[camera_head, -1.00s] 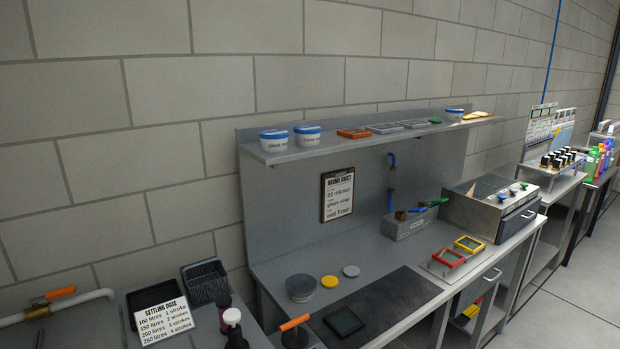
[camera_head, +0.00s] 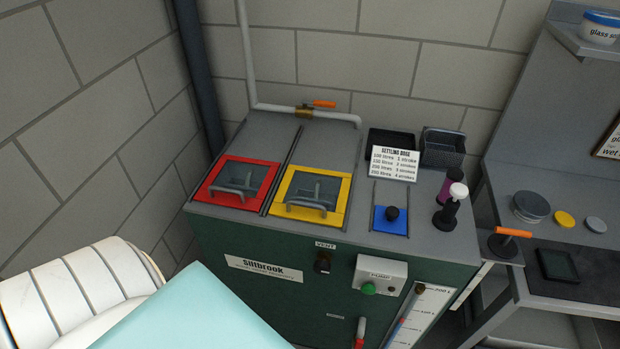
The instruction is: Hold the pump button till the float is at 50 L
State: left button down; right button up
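The pump button (camera_head: 368,288) is a green round knob on the front of a white box (camera_head: 381,276) labelled PUMP, on the green tank cabinet (camera_head: 225,236). To its right, a slanted white level gauge (camera_head: 420,312) carries litre marks, with 200 L near its top. Its lower end is cut off by the picture's bottom edge. The gauge has blue and reddish parts along its left side, but I cannot tell which is the float or read its level. Neither of my grippers is in view, and nothing touches the button.
A VENT knob (camera_head: 322,263) and a red-handled lever (camera_head: 360,329) are near the button.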

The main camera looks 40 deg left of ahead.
aim_at(367, 289)
jog(key=i+l+u, duration=0.1)
jog(key=u, duration=0.3)
jog(key=l+u, duration=0.3)
jog(key=u, duration=0.15)
jog(key=l+u, duration=0.25)
jog(key=u, duration=0.15)
jog(key=l+u, duration=0.2)
jog(key=u, duration=0.2)
jog(key=l+u, duration=0.25)
jog(key=u, duration=0.15)
jog(key=k+l+u, duration=0.2)
jog(key=l, duration=0.5)
jog(key=k+l+u, duration=0.2)
jog(key=k+l, duration=0.25)
jog(key=l, duration=0.15)
jog(key=k+l+u, duration=0.2)
jog(key=k+l, duration=0.2)
jog(key=l, duration=0.2)
jog(key=k+l+u, duration=0.25)
jog(key=k+l, duration=0.15)
jog(key=l, duration=0.15)
jog(key=k+l, duration=0.5)
